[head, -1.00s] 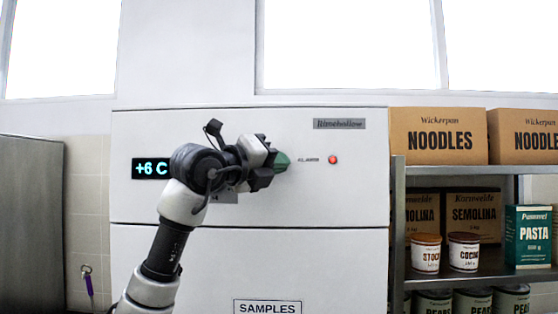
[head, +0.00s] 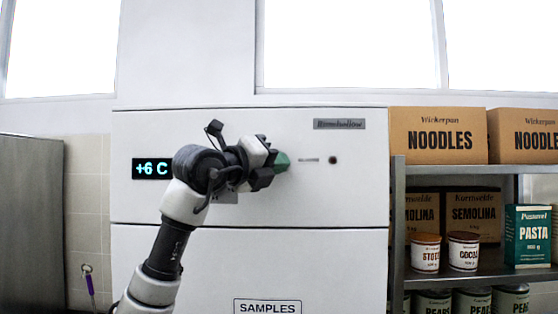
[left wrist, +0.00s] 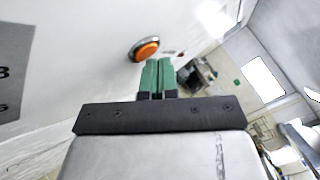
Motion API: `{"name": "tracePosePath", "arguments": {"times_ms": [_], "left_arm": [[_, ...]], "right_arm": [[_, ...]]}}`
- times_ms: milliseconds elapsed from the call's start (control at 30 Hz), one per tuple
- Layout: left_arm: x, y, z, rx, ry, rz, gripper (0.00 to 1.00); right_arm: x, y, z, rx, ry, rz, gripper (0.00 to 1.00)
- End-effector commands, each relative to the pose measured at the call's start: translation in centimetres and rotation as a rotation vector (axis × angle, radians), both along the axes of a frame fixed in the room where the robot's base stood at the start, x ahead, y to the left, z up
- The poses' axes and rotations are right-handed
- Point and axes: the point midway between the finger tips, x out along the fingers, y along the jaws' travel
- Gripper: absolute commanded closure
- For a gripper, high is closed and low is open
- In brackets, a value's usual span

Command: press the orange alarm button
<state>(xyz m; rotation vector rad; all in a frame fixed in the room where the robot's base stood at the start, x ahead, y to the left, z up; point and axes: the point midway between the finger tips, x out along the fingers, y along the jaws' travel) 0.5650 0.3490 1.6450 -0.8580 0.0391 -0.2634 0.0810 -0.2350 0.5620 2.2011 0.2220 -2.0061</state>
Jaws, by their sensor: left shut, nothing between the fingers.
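The orange alarm button (left wrist: 146,49) sits in a metal ring on the white cabinet front in the left wrist view. In the head view it is not seen; my gripper and wrist cover part of the panel. My left gripper (head: 281,161) is shut and empty, its green fingertips close to the cabinet front. In the left wrist view the fingertips (left wrist: 158,66) are right beside the button's lower edge; I cannot tell whether they touch. The small round lamp (head: 333,160) on the panel is dark. My right gripper is not in view.
The white cabinet (head: 330,200) has a +6 C display (head: 150,169) and a SAMPLES label (head: 267,307). A metal shelf (head: 398,215) with boxes and jars stands to the right. A grey metal unit (head: 30,220) stands at the left.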

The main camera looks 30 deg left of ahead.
Motion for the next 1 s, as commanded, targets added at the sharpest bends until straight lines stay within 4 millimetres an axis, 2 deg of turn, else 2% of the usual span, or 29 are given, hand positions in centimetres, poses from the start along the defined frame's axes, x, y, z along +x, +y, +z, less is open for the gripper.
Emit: {"name": "tracePosePath", "arguments": {"times_ms": [500,800,1000], "left_arm": [[-1.4,-0.8,-0.1,0.0,0.0,0.001,1.0],[-1.5,-0.9,-0.1,0.0,-0.001,0.001,1.0],[-2.9,-1.8,-0.2,0.002,-0.002,0.0,1.0]], "right_arm": [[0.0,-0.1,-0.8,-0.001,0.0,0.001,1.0],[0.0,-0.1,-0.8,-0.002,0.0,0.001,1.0],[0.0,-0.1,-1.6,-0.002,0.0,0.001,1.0]]}}
